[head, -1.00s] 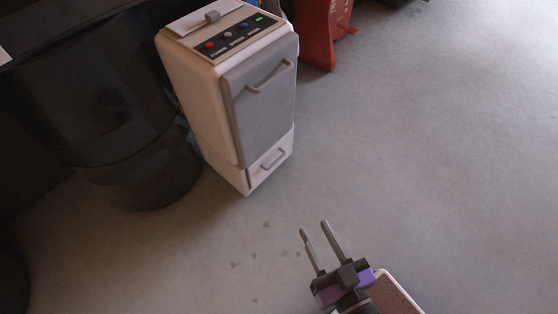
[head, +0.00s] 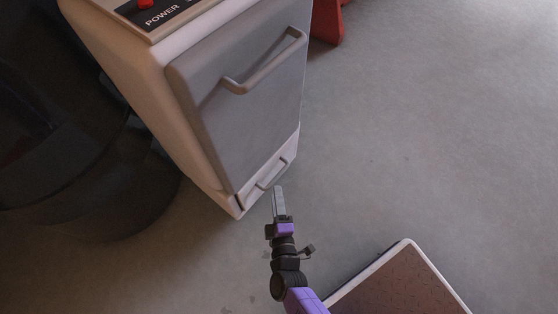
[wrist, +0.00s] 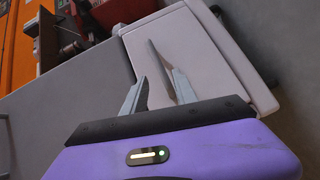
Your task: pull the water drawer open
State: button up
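The water drawer (head: 287,158) is the small white front at the bottom of the white cabinet, below a large grey door. It looks shut, with a thin dark seam at its left edge. Its grey bar handle (head: 271,173) runs across the front. My gripper (head: 278,190) is just in front of the handle, its fingers overlapping in the head view. In the wrist view my gripper (wrist: 158,76) has its two grey fingers apart. A slanted grey bar, apparently the handle (wrist: 157,62), shows close to the fingertips against a white panel. I cannot tell if they touch.
The grey door (head: 240,110) has its own larger handle (head: 265,64) above. A black drum-like object (head: 90,190) stands left of the cabinet. A red object (head: 327,22) is behind it.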

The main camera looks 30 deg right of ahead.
aim_at(278, 176)
jog(key=shift+w+d+f+n+b, duration=0.2)
jog(key=shift+w+d+n+b, duration=0.45)
jog(key=shift+w, duration=0.45)
jog(key=shift+w+d+f+n+b, duration=0.2)
jog(key=shift+w+d+n+b, duration=0.2)
jog(key=shift+w+d, duration=0.55)
jog(key=shift+w+d+f+n+b, duration=0.2)
jog(key=shift+w+d+n+b, duration=0.35)
jog(key=shift+w, duration=0.65)
grip_shut()
